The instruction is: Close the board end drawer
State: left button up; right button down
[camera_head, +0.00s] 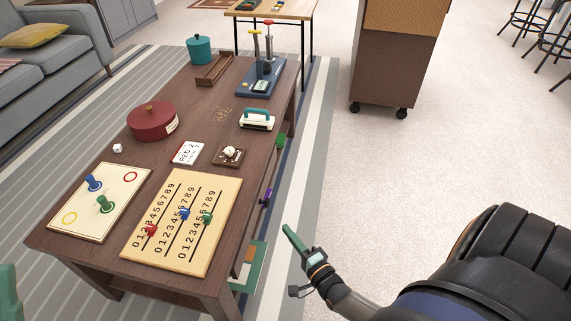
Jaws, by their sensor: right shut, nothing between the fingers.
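The board end drawer (261,262) sticks out from the right long side of the dark wooden table, at the end with the game boards. It stands open, low beside the near right leg, and its green edge shows. Part of it is hidden under the tabletop. My right gripper (287,229) is shut and empty, with its green fingers pointing up and left. It is just right of the open drawer, apart from it in the picture. A green piece at the lower left edge (8,291) looks like part of my left gripper; its jaws cannot be made out.
A purple knob (266,198) and a green knob (281,140) stick out farther along the same table side. Number board (222,244), peg board (70,225) and red round box (152,121) stand on the table (205,150).

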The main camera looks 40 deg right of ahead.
jog(key=b, duration=0.2)
send_near(256, 205)
jog(key=w+d, duration=0.2)
jog(key=d, duration=0.1)
jog(key=w+a, duration=0.2)
jog(key=w, duration=0.1)
jog(key=shift+b, duration=0.3)
jog(key=shift+w+a, duration=0.3)
jog(key=shift+w, duration=0.05)
pick_arm(q)
jog(key=f, duration=0.3)
jog(key=shift+w+d+f, duration=0.1)
jog(key=shift+d+f, duration=0.15)
jog(key=shift+f, duration=0.05)
jog(key=shift+a, duration=0.1)
pick_arm(e)
jog(key=shift+w+a, duration=0.1)
